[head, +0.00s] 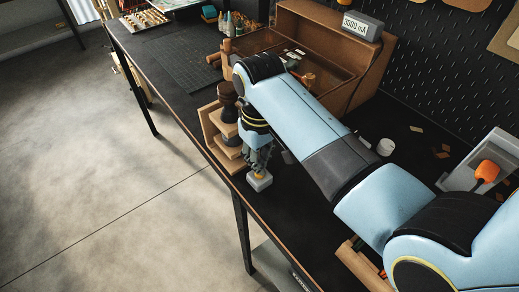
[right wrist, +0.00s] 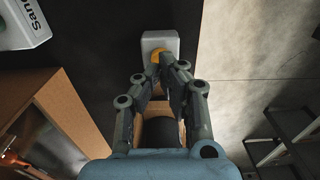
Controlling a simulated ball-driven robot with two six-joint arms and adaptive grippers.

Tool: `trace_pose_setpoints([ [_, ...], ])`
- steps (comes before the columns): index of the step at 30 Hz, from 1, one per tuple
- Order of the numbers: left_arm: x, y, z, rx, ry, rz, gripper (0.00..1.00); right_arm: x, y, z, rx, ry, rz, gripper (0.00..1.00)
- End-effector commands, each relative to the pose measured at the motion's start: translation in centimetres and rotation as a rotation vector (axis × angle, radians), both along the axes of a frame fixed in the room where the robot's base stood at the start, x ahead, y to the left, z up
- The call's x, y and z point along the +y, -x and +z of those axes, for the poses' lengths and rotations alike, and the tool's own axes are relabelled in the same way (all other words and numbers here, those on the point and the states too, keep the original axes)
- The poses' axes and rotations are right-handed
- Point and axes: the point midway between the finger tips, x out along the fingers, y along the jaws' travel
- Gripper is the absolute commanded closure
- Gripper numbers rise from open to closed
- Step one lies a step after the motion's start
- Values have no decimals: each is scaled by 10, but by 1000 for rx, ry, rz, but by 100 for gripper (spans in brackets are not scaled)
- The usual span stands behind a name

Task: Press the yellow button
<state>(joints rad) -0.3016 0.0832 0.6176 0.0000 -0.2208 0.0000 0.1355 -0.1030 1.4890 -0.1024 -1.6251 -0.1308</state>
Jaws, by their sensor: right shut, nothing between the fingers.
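The yellow button (head: 259,175) sits on top of a small light grey box (head: 260,184) near the table's front edge. In the right wrist view the yellow button (right wrist: 157,55) shows at the middle of the grey box (right wrist: 161,39). My right gripper (head: 260,170) points down over the button, its fingers shut and empty. In the right wrist view the fingertips of my right gripper (right wrist: 168,60) are at the button and partly cover it. I cannot tell whether they touch it or whether it is pressed down. My left gripper is not in view.
A wooden holder (head: 212,128) with dark round parts stands left of the gripper. A brown wooden bin (head: 325,98) stands behind my arm. A white cup (head: 385,147) and a grey tray with an orange knob (head: 487,171) are to the right. The dark table has some free room around the box.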

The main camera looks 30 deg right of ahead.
Motion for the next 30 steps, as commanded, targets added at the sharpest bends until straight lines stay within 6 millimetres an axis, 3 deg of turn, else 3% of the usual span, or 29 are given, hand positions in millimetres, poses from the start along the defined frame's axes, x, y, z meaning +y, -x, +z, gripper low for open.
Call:
trace_pose_setpoints([
  [5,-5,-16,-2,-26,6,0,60,0,0,-9,1,0,0,100],
  [17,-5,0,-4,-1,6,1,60,0,0,-10,1,0,0,100],
  [30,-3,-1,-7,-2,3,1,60,0,0,-21,1,0,0,100],
])
